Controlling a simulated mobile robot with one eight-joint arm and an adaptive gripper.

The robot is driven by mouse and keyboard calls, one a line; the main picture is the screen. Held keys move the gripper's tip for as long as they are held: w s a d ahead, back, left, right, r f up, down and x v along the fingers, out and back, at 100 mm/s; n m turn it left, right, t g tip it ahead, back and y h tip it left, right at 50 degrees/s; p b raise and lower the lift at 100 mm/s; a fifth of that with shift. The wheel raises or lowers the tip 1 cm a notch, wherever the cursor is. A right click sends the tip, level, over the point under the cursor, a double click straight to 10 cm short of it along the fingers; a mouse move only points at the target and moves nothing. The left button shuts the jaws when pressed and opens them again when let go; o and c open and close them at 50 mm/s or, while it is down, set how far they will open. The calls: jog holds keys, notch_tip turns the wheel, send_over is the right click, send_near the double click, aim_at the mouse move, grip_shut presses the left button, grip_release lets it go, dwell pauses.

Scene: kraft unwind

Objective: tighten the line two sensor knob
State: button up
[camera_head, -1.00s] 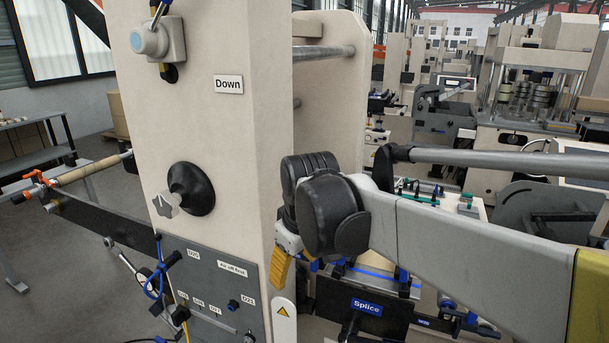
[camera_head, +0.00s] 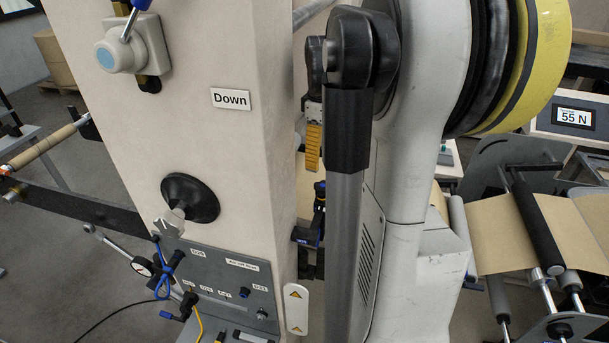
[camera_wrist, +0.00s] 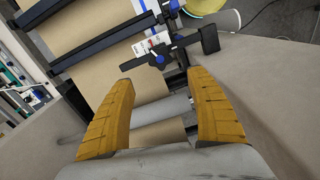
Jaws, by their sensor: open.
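In the wrist view, a small blue knob (camera_wrist: 158,59) sits on a black sensor-like bracket (camera_wrist: 188,44) beyond my fingertips, over a brown paper web (camera_wrist: 139,93). I cannot read any line number there, so I cannot tell if it is the line two knob. My gripper (camera_wrist: 161,76) is open, with two orange fingers spread wide and nothing between them. In the head view one orange finger of my gripper (camera_head: 314,146) shows beside the right side of the beige column; the rest is hidden by my arm.
The beige column (camera_head: 225,150) carries a "Down" label (camera_head: 231,99), a silver knob on a black round base (camera_head: 190,198) and a grey connector panel (camera_head: 230,285). A "55 N" display (camera_head: 574,117) and a brown web (camera_head: 520,235) stand at the right. A beige wall (camera_wrist: 260,95) lies close right of my fingers.

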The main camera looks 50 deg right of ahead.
aim_at(320, 184)
jog(key=f, duration=1)
jog(key=shift+s, duration=0.25)
jog(key=c, duration=1.2)
